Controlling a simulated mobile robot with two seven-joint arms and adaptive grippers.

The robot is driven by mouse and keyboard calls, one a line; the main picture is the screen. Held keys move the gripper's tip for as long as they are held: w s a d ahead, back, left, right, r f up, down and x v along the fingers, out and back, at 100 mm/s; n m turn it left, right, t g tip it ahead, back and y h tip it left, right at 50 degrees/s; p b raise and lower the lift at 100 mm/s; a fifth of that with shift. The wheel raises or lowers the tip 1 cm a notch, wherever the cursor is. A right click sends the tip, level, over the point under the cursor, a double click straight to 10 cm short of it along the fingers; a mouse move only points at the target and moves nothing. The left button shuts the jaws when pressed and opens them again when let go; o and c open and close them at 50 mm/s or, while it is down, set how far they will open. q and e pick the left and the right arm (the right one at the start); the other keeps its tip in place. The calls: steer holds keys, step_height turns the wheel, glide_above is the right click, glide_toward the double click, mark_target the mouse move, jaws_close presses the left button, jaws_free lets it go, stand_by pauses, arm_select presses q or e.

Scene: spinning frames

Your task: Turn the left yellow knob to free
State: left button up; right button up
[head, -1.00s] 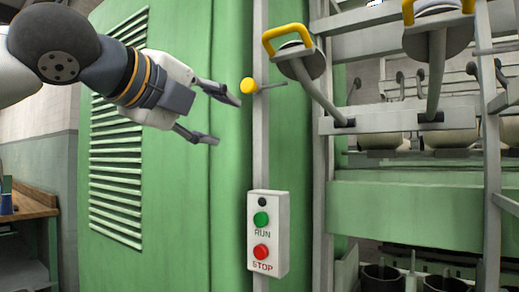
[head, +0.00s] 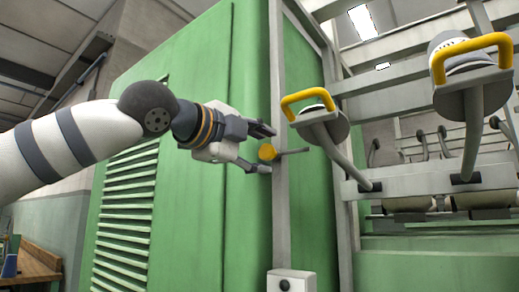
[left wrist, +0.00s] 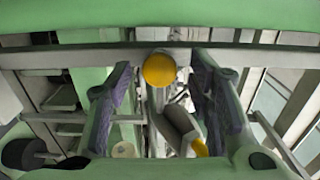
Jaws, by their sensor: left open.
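The left yellow knob (head: 267,152) is a round yellow ball on a thin grey rod at the pale upright post. In the left wrist view, the knob (left wrist: 159,70) shows between the two fingers, near their tips. My left gripper (head: 269,150) is open, one fingertip above the knob and one below it in the head view. I cannot tell whether either finger touches it. The left wrist view also shows the open gripper (left wrist: 160,78) with a gap on each side of the knob. My right gripper is not in view.
A yellow loop handle (head: 307,98) on a grey lever is close right of the knob; another yellow handle (head: 470,55) is farther right. A green cabinet (head: 240,220) stands behind my left arm. A white button box (head: 291,281) is below on the post.

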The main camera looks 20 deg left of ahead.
arm_select(q)
steer(key=shift+c, duration=0.2)
jaws_close()
steer(key=shift+m, duration=0.3)
steer(key=m, duration=0.3)
steer(key=shift+m, duration=0.4)
steer(key=m, duration=0.4)
steer(key=shift+m, duration=0.3)
steer(key=m, duration=0.4)
steer(key=shift+m, duration=2.4)
